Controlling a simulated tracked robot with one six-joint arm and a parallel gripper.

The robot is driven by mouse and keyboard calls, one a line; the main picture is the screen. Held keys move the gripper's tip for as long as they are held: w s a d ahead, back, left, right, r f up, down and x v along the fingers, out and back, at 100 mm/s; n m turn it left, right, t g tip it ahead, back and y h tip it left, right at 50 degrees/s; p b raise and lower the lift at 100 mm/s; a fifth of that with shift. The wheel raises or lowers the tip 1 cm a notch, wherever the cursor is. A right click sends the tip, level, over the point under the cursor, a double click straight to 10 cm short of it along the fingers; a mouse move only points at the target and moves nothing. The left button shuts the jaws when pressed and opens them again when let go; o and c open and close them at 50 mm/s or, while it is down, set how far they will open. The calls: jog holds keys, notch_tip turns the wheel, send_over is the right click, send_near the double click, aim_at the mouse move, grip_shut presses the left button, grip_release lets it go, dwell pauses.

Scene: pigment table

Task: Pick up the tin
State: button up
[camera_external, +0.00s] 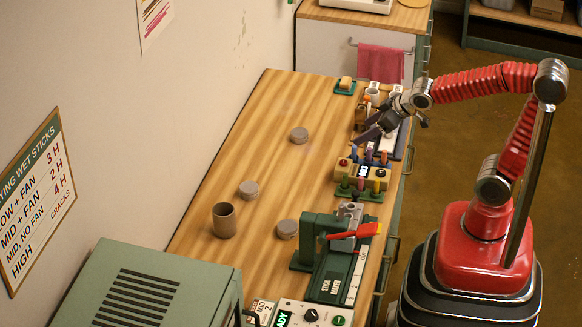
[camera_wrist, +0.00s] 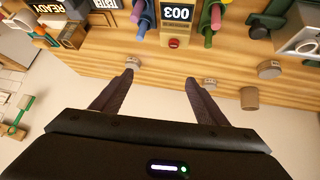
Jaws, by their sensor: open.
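Three small round grey tins stand apart on the wooden table in the external view: a far one (camera_external: 299,135), a middle one (camera_external: 248,190) and a near one (camera_external: 287,229). In the wrist view they show as a left tin (camera_wrist: 133,64), a middle tin (camera_wrist: 210,83) and a right tin (camera_wrist: 268,69). My gripper (camera_external: 372,130) is above the table's right side, right of the far tin. Its two dark fingers (camera_wrist: 159,77) are spread apart with nothing between them. The left fingertip appears just below the left tin in the wrist view, without clear contact.
A brown cup (camera_external: 223,220) stands by the near tins. A yellow device (camera_external: 362,170) with coloured sticks sits below my gripper's right-side area. A green press with a red lever (camera_external: 368,230) stands nearer. The table's left middle (camera_external: 235,140) is clear; a wall borders it.

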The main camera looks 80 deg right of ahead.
jog(key=w+d+f+t, duration=0.2)
jog(key=w+d+f, duration=0.3)
jog(key=w+d, duration=0.35)
jog(key=t, duration=0.3)
send_near(302, 133)
jog(key=shift+s+a+r+m, duration=0.15)
jog(key=shift+s+r, duration=0.15)
jog(key=shift+s, duration=0.3)
jog(key=shift+s+d+r+m, duration=0.15)
jog(key=shift+s+r, duration=0.15)
jog(key=shift+s, duration=0.25)
jog(key=shift+a, duration=0.1)
jog(key=shift+x, duration=4.3)
jog(key=shift+f, duration=0.15)
jog(key=shift+x, duration=2.55)
jog(key=shift+c, duration=0.3)
